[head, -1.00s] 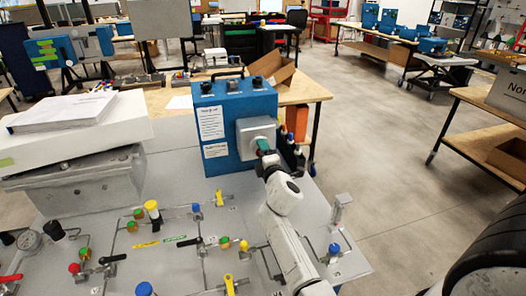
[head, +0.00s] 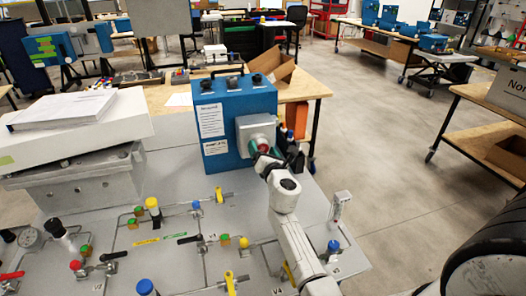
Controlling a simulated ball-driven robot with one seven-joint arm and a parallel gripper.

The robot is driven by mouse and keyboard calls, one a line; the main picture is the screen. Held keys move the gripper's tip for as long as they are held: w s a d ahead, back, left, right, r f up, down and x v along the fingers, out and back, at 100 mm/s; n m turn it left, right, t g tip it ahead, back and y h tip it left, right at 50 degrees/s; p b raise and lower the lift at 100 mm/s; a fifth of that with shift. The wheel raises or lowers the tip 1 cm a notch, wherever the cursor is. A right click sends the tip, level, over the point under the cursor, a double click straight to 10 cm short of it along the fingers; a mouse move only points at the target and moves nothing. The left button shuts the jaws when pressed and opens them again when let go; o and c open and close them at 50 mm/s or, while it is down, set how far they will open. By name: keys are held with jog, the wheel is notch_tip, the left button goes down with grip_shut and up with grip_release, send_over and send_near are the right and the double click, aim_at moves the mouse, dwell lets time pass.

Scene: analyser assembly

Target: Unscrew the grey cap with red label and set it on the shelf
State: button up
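The blue analyser box (head: 215,128) stands upright at the back of the grey panel table. A grey square housing (head: 258,125) sticks out of its right side. A small round part with red and teal (head: 254,147) shows at the front of this housing; I cannot make out clearly whether it is the grey cap with red label. My gripper (head: 261,156), at the end of my white arm, is right at this part. The dark fingers are small and partly hidden by my wrist, so I cannot tell whether they grip it or only lie close.
Dark bottles (head: 294,152) stand close to the right of my gripper. Valves and thin pipes, with a yellow knob (head: 152,204) among them, cover the panel in front. A paper stack (head: 65,110) lies at left. No shelf is clearly identifiable.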

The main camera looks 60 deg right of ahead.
jog(key=m, duration=0.6)
jog(key=shift+w+a+m, duration=0.1)
jog(key=shift+m, duration=0.3)
jog(key=m+b, duration=0.1)
jog(key=m, duration=0.5)
jog(key=m+b, duration=0.3)
jog(key=m, duration=0.7)
jog(key=shift+f+b, duration=0.1)
jog(key=shift+b, duration=0.25)
jog(key=shift+m, duration=0.7)
jog(key=shift+c, duration=0.2)
